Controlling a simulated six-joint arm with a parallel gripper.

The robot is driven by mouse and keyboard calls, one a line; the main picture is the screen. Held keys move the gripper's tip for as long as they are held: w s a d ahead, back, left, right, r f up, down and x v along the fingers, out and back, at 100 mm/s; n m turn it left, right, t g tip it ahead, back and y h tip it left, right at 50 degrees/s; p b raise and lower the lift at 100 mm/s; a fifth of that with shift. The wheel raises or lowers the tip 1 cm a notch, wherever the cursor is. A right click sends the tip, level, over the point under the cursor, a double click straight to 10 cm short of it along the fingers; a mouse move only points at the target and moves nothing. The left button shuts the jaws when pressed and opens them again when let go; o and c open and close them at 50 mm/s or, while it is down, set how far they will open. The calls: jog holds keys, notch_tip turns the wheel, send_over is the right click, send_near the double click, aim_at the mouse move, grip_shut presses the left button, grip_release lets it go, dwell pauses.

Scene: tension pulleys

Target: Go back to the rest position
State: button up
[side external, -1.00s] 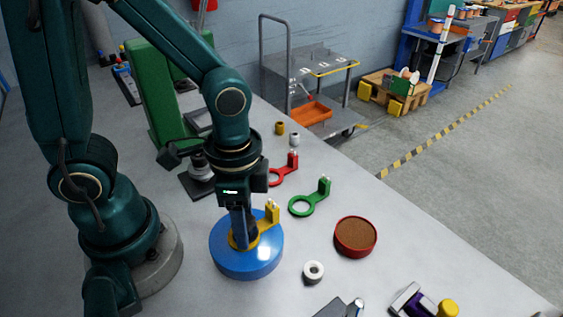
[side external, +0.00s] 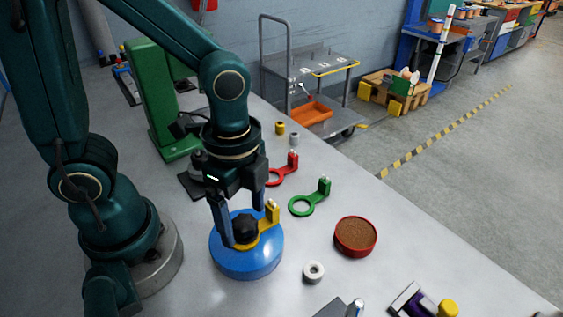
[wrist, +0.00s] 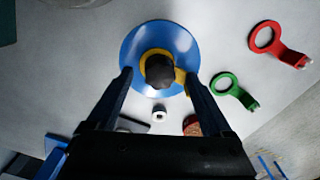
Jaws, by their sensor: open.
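My gripper (side external: 238,218) is open, just above a blue round base (side external: 247,266) on the bench. Its fingers stand on either side of a black knob (side external: 243,229) at the base's centre, apart from it as far as I can tell. A yellow ring piece with an upright tab (side external: 272,214) lies on the base around the knob. In the wrist view the knob (wrist: 159,69) shows between the fingertips of my gripper (wrist: 156,76), with the blue disc (wrist: 137,42) beyond.
A red ring piece (side external: 293,163) and a green ring piece (side external: 303,207) lie to the right. A red-rimmed brown dish (side external: 355,237) and a white ring (side external: 313,272) are nearby. A green machine (side external: 166,110) stands behind.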

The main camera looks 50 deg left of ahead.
notch_tip(320, 180, up, 3)
jog(key=shift+w+a+r, duration=0.1)
jog(key=shift+r, duration=0.1)
jog(key=a+r+n+t, duration=0.4)
jog(key=r+n+t, duration=0.1)
jog(key=n, duration=0.8)
jog(key=shift+s+a+r+t, duration=0.15)
jog(key=shift+s+r+t, duration=0.15)
jog(key=shift+r, duration=0.4)
